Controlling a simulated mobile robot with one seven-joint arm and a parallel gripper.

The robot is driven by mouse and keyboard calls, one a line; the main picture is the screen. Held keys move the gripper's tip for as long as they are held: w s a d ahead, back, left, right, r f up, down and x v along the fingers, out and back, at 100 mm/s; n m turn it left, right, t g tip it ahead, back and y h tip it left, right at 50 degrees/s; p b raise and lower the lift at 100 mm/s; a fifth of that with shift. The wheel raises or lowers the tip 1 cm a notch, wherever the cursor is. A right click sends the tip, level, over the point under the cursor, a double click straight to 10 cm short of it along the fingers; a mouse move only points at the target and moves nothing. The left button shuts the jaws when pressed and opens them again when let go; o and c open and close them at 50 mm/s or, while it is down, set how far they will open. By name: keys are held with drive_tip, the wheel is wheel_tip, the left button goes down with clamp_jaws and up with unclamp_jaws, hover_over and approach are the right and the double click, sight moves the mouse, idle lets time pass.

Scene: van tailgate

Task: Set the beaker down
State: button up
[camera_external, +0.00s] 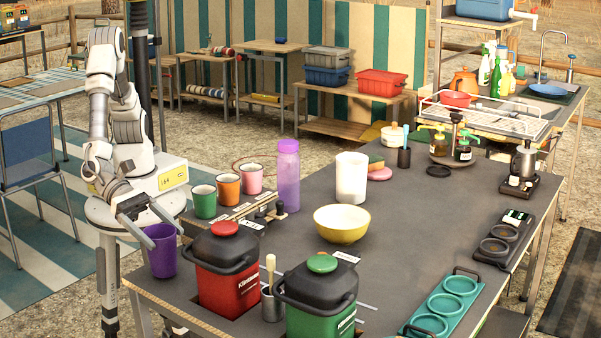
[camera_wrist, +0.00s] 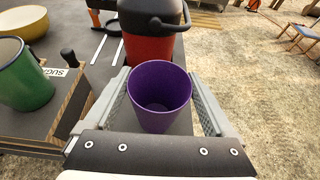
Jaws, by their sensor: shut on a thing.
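The beaker is a plain purple cup (camera_external: 161,252), upright at the near left corner of the dark table (camera_external: 240,165). My gripper (camera_external: 150,212) is shut on it near the rim. In the wrist view the purple beaker (camera_wrist: 160,98) stands between the two grey fingers, its open mouth toward the camera and empty inside. Its base is hidden in the wrist view. I cannot tell whether the base touches the tabletop or hangs just above it.
A red canister (camera_external: 228,271) with a black lid stands close right of the beaker. Behind it, green (camera_external: 204,201), orange (camera_external: 228,190) and pink (camera_external: 252,178) mugs stand on a wooden caddy. The table's left edge is very near. A yellow bowl (camera_external: 341,223) sits mid-table.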

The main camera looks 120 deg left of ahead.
drive_tip(key=shift+f, duration=0.35)
drive_tip(key=shift+f+b, duration=0.2)
drive_tip(key=shift+b, duration=0.15)
drive_tip(key=o, duration=1.5)
drive_tip(key=shift+r, duration=0.1)
drive_tip(key=shift+r+p, duration=0.15)
drive_tip(key=shift+p, duration=0.2)
drive_tip(key=shift+s+r, duration=0.15)
drive_tip(key=shift+s, duration=0.2)
drive_tip(key=v, duration=1.1)
drive_tip(key=shift+s+p, duration=0.2)
drive_tip(key=shift+p, duration=0.15)
